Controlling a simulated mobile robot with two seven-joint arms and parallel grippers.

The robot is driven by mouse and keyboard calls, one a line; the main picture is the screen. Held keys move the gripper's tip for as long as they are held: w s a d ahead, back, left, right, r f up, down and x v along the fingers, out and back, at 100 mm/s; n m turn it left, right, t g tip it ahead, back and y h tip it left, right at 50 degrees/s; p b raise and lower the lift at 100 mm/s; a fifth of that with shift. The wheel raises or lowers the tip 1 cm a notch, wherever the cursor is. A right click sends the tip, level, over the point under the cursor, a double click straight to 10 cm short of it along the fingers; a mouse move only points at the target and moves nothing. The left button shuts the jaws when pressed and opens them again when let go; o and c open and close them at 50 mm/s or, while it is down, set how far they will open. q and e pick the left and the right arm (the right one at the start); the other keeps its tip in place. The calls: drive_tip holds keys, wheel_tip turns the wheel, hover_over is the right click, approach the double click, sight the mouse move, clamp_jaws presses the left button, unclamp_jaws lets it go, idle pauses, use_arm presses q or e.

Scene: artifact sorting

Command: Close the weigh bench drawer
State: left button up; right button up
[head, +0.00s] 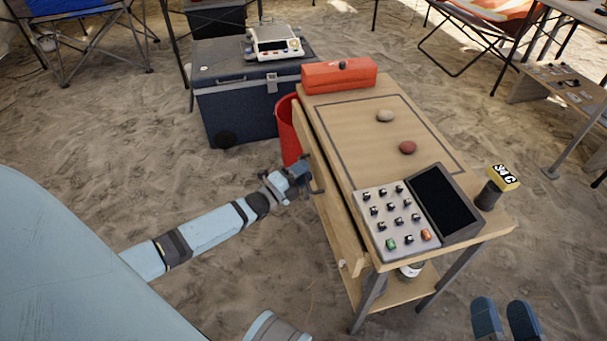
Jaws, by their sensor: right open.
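The wooden weigh bench (440,150) stands right of centre in the head view. Its drawer front (343,222) faces left, with a narrow dark gap showing between it and the bench top. A dark handle (318,178) is on the drawer front. My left gripper (301,172) is at the drawer front beside the handle, and its fingers are too small and overlapped to tell if they grip it. My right gripper (506,318) is open and empty at the bottom right, in front of the bench and apart from it.
A red bin (288,135) and dark chest (240,108) stand behind. Sand is clear at left.

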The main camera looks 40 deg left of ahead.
sight(316, 171)
use_arm(q)
drive_tip(key=shift+w, duration=0.1)
clamp_jaws()
drive_tip(key=w+d, duration=0.2)
drive_tip(key=w, duration=0.1)
drive_tip(key=shift+w+d, duration=0.1)
drive_tip(key=shift+d, duration=0.3)
drive_tip(key=shift+r, duration=0.1)
unclamp_jaws()
